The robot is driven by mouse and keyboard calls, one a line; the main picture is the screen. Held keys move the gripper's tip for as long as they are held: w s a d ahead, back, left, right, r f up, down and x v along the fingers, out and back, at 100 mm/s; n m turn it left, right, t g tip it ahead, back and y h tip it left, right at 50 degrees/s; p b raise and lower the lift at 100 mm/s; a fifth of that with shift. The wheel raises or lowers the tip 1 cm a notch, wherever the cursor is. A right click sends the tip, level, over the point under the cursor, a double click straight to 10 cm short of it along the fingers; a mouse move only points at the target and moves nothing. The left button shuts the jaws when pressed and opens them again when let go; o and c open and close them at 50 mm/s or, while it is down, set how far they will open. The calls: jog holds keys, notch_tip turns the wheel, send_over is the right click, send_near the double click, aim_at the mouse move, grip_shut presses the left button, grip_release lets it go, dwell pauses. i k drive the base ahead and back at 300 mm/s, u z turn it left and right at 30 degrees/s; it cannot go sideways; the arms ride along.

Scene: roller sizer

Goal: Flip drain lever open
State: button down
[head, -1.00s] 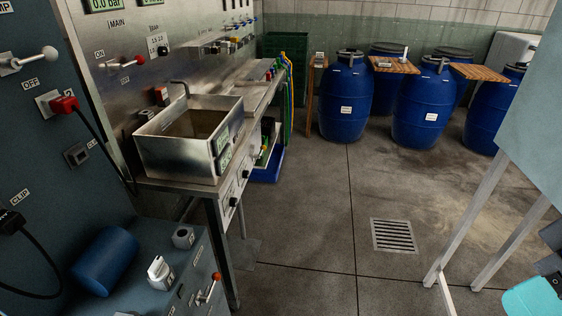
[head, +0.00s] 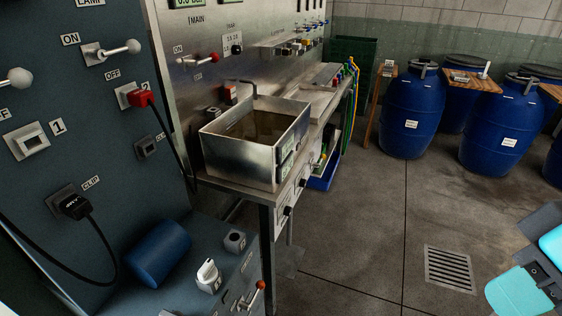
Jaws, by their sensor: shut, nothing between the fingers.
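I cannot tell which lever is the drain lever, as no drain label is readable. A small lever with an orange-red knob (head: 259,286) stands tilted up on the front of the low blue-grey unit at the bottom. A white-knobbed lever (head: 112,51) sticks out to the right on the dark blue panel between ON and OFF. My arm shows only as turquoise and grey parts at the lower right, apart from all these levers. My gripper's fingers are not in view.
A steel basin (head: 240,160) stands on a steel bench. A black plug (head: 73,204) and a red plug (head: 137,97) with cables hang on the panel. A blue cylinder (head: 158,253) lies on the low unit. Blue barrels (head: 410,125) stand behind; the floor around the grate (head: 449,268) is clear.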

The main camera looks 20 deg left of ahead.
aim_at(322, 157)
jog(key=u, duration=0.35)
jog(key=i, duration=1.4)
jog(key=z, duration=0.55)
